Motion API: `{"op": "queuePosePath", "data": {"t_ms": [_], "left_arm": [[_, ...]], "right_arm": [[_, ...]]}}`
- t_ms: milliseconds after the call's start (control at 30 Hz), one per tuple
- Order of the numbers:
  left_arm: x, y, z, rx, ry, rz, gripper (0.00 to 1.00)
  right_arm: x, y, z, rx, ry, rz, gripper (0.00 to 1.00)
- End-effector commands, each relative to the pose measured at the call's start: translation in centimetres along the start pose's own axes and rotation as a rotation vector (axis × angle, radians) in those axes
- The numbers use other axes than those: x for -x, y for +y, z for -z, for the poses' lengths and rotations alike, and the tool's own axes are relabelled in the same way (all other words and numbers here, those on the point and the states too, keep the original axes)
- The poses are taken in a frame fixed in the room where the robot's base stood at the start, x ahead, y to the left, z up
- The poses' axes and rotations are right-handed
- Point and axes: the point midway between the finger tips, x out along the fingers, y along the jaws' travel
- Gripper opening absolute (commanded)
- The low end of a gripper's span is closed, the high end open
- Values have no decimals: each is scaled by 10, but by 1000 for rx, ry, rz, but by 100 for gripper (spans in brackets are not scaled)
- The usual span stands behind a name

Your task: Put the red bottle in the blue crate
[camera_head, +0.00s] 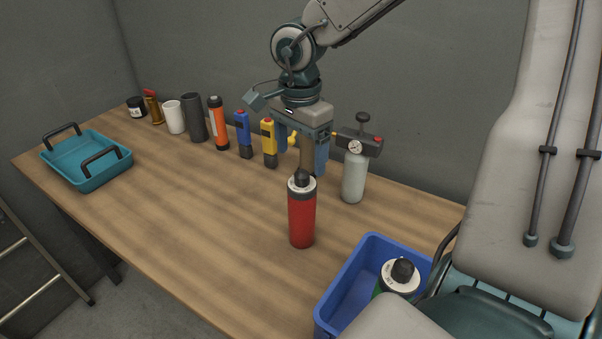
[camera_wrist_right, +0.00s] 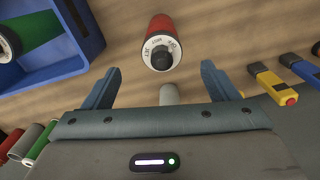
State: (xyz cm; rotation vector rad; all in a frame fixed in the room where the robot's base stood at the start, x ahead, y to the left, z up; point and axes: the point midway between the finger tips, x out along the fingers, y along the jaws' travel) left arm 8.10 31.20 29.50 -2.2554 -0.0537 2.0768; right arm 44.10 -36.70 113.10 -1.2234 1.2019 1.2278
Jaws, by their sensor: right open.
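The red bottle (camera_head: 302,217) with a black cap stands upright on the wooden table. It also shows in the right wrist view (camera_wrist_right: 160,26), beyond the fingertips and between their lines. My right gripper (camera_head: 301,156) is open, above and behind the bottle's cap in the head view, and apart from it. Its two blue fingers are spread in the wrist view (camera_wrist_right: 161,76). The blue crate (camera_head: 345,285) is at the table's front right, and its corner shows in the wrist view (camera_wrist_right: 88,38). A green bottle (camera_head: 399,277) is inside it. My left gripper is not in view.
A grey bottle with a gauge (camera_head: 354,177) stands behind and right of the red bottle. Yellow (camera_head: 269,146) and blue (camera_head: 243,136) tools, an orange flashlight (camera_head: 218,125) and several containers line the back. A teal tray (camera_head: 92,176) is at the left. The table's middle is clear.

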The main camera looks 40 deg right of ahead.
Motion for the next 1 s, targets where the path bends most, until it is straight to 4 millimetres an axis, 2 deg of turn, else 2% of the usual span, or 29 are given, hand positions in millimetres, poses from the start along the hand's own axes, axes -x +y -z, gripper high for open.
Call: {"op": "queuePosePath", "data": {"t_ms": [33,100,200,433,567,767,900,1000], "left_arm": [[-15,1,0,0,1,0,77],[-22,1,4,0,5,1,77],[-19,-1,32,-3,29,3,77],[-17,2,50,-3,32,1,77],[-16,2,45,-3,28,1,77],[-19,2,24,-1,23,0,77],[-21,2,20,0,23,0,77],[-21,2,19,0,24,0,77]], "right_arm": [[-15,0,0,0,-1,1,81],[-23,0,0,-1,-1,1,81],[-32,0,0,-1,-1,1,81],[-42,-1,0,-1,-2,2,81],[-48,-1,2,-1,-2,-1,81],[-75,-3,6,-1,-3,-3,81],[-89,-4,6,-1,-1,0,81],[-93,-4,6,-2,-2,2,81]]}}
